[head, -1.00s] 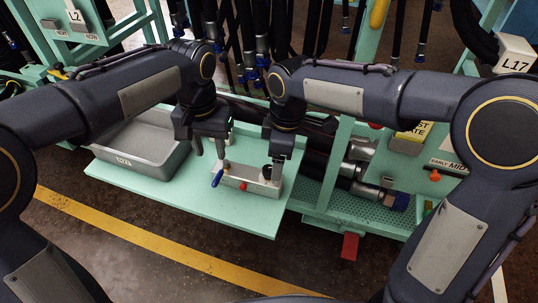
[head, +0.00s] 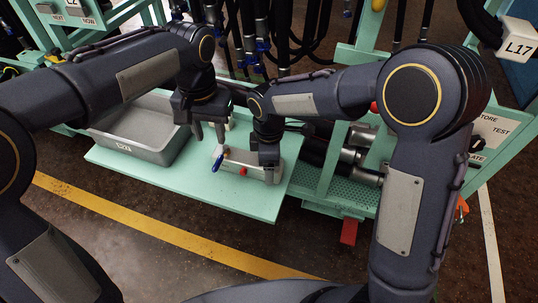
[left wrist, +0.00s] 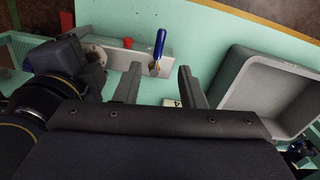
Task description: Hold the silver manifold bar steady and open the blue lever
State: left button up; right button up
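The silver manifold bar (head: 236,167) lies on the green shelf and has a red knob on its front face. The blue lever (left wrist: 160,42) sticks out from the bar near one end; it also shows small in the head view (head: 219,160). My left gripper (left wrist: 160,71) is open and empty, its two fingers apart on either side of the lever's base in the left wrist view. It is not closed on anything. My right gripper (head: 269,163) is down at the bar's right end.
A grey tray (head: 143,147) stands on the shelf (head: 240,203) left of the bar. Dark hoses hang behind. A green frame with fittings (head: 352,155) is on the right. The shelf's front part is clear.

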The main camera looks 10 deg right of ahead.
jog(key=c, duration=1.5)
pick_arm(q)
jog(key=shift+d+r, duration=0.1)
jog(key=shift+r, duration=0.05)
jog(key=c, duration=0.4)
pick_arm(e)
jog(key=shift+o, duration=0.2)
pick_arm(q)
jog(key=d+r+m, duration=0.1)
jog(key=r+m, duration=0.1)
jog(key=m, duration=0.1)
jog(key=s+d+r+m, duration=0.1)
jog(key=m, duration=0.2)
jog(key=d+r+m+y, duration=0.1)
jog(key=r+m, duration=0.1)
jog(key=m, duration=0.1)
jog(key=shift+s+d+r, duration=0.35)
grip_shut()
notch_tip(320, 180, up, 5)
jog(key=s+d+m+y, duration=0.1)
jog(key=s+d+m, duration=0.1)
jog(key=m, duration=0.5)
jog(key=shift+s+d+r+m, duration=0.15)
jog(key=shift+s+m, duration=0.15)
jog(key=shift+m, duration=0.1)
